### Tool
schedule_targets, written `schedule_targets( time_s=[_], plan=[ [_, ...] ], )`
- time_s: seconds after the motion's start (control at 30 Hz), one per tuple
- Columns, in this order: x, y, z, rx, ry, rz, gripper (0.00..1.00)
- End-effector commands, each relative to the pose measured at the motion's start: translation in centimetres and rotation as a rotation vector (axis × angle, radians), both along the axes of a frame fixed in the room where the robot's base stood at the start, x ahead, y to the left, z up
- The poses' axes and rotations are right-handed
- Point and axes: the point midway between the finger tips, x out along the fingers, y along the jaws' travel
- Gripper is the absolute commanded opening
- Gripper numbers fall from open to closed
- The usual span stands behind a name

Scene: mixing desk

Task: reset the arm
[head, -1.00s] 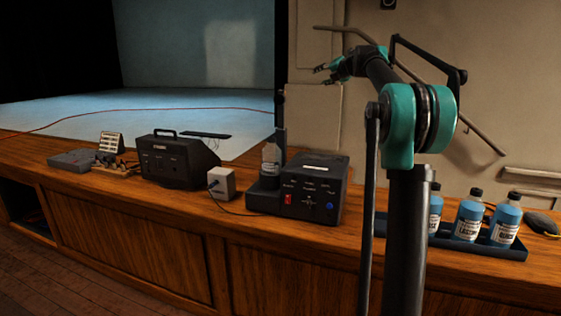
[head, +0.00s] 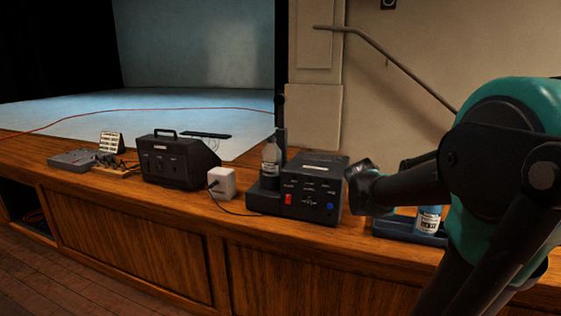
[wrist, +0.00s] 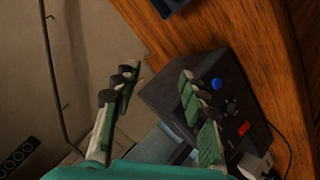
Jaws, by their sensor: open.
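My arm is bent low at the right of the head view, over the right part of the wooden desk (head: 235,222). My gripper (wrist: 158,74) is open and empty in the wrist view, its two green-padded fingers spread apart. Beyond the right finger is the black control box (wrist: 222,82) with a blue knob and a red switch. In the head view the arm's end is just right of that box (head: 318,172); the fingers are hard to make out there, and contact cannot be told.
A clear bottle (head: 270,166) stands on the stand left of the box. A white adapter (head: 221,183) and a black case (head: 172,162) stand further left.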

Motion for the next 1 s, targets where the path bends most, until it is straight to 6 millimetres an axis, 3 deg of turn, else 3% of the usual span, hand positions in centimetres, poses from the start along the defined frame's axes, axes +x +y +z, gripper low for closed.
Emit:
schedule_targets(
  time_s=[0.1, 0.3, 0.5, 0.7, 1.0],
  plan=[
    [-5.8, 1.7, -5.7, 0.148, 0.093, -0.058, 0.43],
    [-15.7, 5.6, -14.1, 0.382, 0.264, -0.13, 0.43],
    [-22.8, 8.9, -18.9, 0.535, 0.395, -0.165, 0.43],
    [-25.1, 10.1, -20.2, 0.584, 0.44, -0.175, 0.43],
    [-25.1, 10.1, -20.2, 0.583, 0.44, -0.173, 0.43]
  ],
)
